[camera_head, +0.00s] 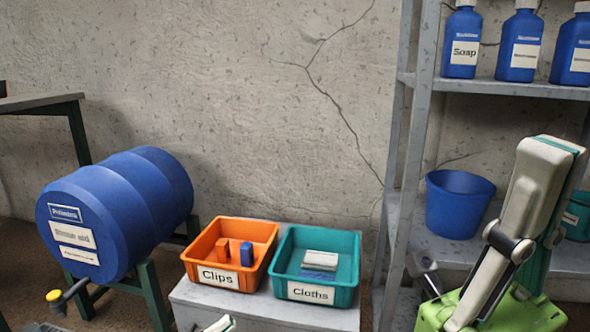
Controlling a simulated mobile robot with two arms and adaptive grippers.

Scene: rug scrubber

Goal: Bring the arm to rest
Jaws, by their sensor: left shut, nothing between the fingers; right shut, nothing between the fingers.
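My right arm (537,190) stands at the right, white with teal bands. It bends at a dark joint, and its lower link runs down and left to the bottom edge. A small white and green piece (220,325), which looks like part of my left arm, just shows at the bottom edge. I cannot make out the fingers of either gripper in this view.
An orange Clips bin (205,278) and a teal Cloths bin (345,297) sit on a grey stand (265,318). A blue barrel (150,205) lies on a green frame at left. A metal shelf (480,86) holds bottles and a blue bucket (458,208). A lime-green object (535,315) is beside my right arm.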

